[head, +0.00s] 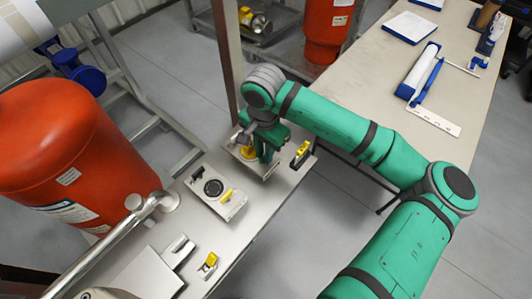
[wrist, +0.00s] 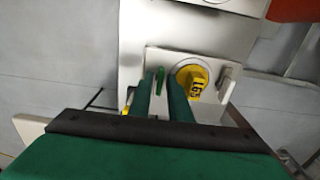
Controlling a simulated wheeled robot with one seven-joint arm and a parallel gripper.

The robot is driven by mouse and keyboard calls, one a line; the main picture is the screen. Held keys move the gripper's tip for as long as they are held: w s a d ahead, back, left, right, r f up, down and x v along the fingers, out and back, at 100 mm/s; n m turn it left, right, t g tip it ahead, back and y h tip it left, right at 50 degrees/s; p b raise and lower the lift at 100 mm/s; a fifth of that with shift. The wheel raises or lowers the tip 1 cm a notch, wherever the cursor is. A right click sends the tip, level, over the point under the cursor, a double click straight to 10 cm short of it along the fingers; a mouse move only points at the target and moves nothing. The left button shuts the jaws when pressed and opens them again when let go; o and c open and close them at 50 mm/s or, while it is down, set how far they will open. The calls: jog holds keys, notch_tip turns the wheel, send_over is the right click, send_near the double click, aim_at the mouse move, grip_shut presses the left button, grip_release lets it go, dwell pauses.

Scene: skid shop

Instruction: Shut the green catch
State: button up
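The green catch (wrist: 160,83) is a small, narrow upright piece on a pale plate (wrist: 152,58), seen in the wrist view. My gripper (wrist: 161,88) is open, with one green finger on each side of the catch. I cannot tell whether either finger touches it. In the head view my gripper (head: 265,153) points down over the plate at the far end of the bench, and I cannot pick out the catch there.
A yellow knob (wrist: 192,82) sits on the same plate, close to the right finger. A panel with a black dial (head: 213,187) and a yellow-handled clamp (head: 301,153) are nearby on the bench (head: 225,237). A large red tank (head: 75,150) stands left.

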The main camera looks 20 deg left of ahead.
grip_shut()
jog(key=shift+w+d+n, duration=0.1)
jog(key=shift+w+n, duration=0.05)
jog(key=shift+n, duration=1.55)
jog(key=shift+w+n, duration=0.1)
jog(key=shift+n, duration=1.7)
jog(key=n, duration=0.3)
